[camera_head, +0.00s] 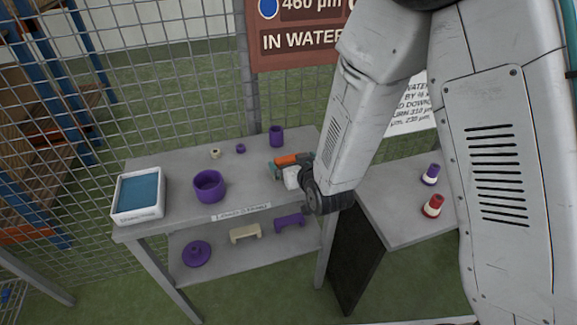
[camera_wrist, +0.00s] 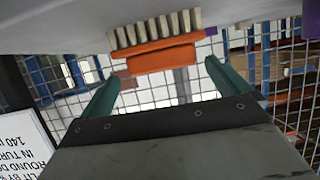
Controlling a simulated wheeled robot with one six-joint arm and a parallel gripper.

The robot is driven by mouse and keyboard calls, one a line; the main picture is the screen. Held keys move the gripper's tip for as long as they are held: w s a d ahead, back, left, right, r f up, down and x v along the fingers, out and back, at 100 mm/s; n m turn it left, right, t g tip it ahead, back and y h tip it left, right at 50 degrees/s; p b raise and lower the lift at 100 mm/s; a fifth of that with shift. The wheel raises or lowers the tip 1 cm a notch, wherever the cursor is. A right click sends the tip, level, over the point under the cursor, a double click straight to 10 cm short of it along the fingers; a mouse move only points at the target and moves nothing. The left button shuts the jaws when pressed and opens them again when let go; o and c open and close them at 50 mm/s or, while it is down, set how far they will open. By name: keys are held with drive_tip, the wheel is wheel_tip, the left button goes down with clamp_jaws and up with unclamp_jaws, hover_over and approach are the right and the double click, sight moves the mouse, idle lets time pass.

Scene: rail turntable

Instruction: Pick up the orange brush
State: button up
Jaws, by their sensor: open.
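The orange brush (camera_head: 288,159) is at the right end of the grey table's top, partly hidden by my gripper in the head view. In the wrist view the orange brush (camera_wrist: 155,57) lies ahead, with its pale bristles pointing up in the picture, against the grey surface. My gripper (camera_wrist: 162,72) is open, its two green fingers on either side of the brush's lower edge in the picture. In the head view my gripper (camera_head: 279,171) is beside the brush. I cannot tell whether the fingers touch it.
A white tray with blue inside (camera_head: 122,209), a purple bowl (camera_head: 210,191) and a purple cup (camera_head: 276,136) stand on the grey table (camera_head: 180,170). A lower shelf (camera_head: 215,262) holds purple and cream pieces. A side table (camera_head: 395,215) holds two small spools. Wire fence stands behind.

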sight(289, 157)
drive_tip(key=x, duration=0.5)
drive_tip(key=shift+w+a, duration=0.15)
drive_tip(key=shift+a, duration=0.1)
drive_tip(key=c, duration=1)
